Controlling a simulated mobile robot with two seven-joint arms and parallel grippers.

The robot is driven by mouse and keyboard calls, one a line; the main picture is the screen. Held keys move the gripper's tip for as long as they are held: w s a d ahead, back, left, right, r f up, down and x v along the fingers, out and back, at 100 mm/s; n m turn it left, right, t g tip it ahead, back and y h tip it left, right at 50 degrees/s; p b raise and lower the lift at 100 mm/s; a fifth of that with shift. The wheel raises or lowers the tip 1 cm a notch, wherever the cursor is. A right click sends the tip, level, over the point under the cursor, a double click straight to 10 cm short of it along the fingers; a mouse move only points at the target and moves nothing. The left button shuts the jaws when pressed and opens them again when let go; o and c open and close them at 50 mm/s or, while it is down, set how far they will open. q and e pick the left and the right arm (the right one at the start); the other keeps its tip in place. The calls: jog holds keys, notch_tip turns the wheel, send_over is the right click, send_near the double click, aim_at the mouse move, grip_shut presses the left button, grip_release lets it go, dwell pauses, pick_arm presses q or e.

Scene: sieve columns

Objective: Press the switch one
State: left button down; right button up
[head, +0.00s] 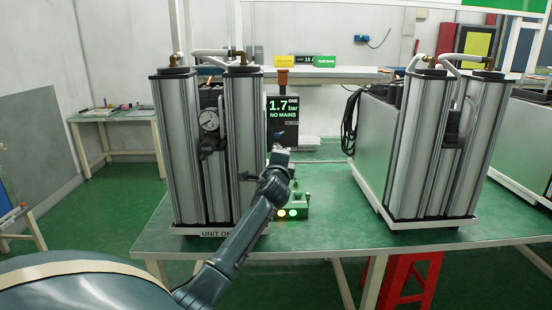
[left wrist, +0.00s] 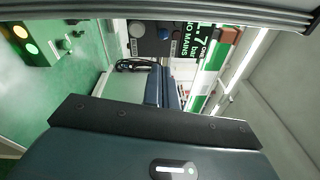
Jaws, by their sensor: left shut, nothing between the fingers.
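The black unit one panel carries a display (head: 283,107) reading "1.7 bar ONE NO MAINS". The display also shows sideways in the left wrist view (left wrist: 202,42). Beside it in that view, the dark panel (left wrist: 165,38) bears a grey round knob (left wrist: 137,29) and small controls; I cannot tell which is switch one. My left gripper (head: 280,153) is in front of the panel's lower part and hides some of it. Its fingers (left wrist: 161,88) are shut and empty, pointing toward the panel; contact cannot be told. My right gripper is not in view.
A column unit marked "UNIT ON…" (head: 190,150) with a gauge (head: 209,120) stands close left of my left arm. A green box (head: 293,209) with two lit lamps sits just right of it. Another column unit (head: 440,140) stands right. Green tabletop (head: 335,220) between is clear.

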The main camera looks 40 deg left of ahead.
pick_arm(q)
jog(key=shift+s+d, duration=0.1)
jog(key=shift+s, duration=0.8)
jog(key=s+d+f+n+h, duration=0.1)
jog(key=s+d+f+h, duration=0.3)
jog(key=d+f, duration=0.7)
jog(key=s+d+f+h, duration=0.45)
jog(key=d+f, duration=0.55)
jog(key=f, duration=0.3)
jog(key=s+d+f+n+g+h, duration=0.1)
jog(key=s+d+f+n+h, duration=0.2)
jog(key=s+d, duration=0.7)
jog(key=s+d+f+n+g+h, duration=0.2)
jog(key=s+d+f+n+h, duration=0.2)
jog(key=s+d, duration=0.6)
notch_tip(320, 180, down, 2)
jog(key=shift+s+d+f+n+g, duration=0.1)
jog(key=shift+s+d+n+g, duration=0.15)
jog(key=shift+n, duration=0.35)
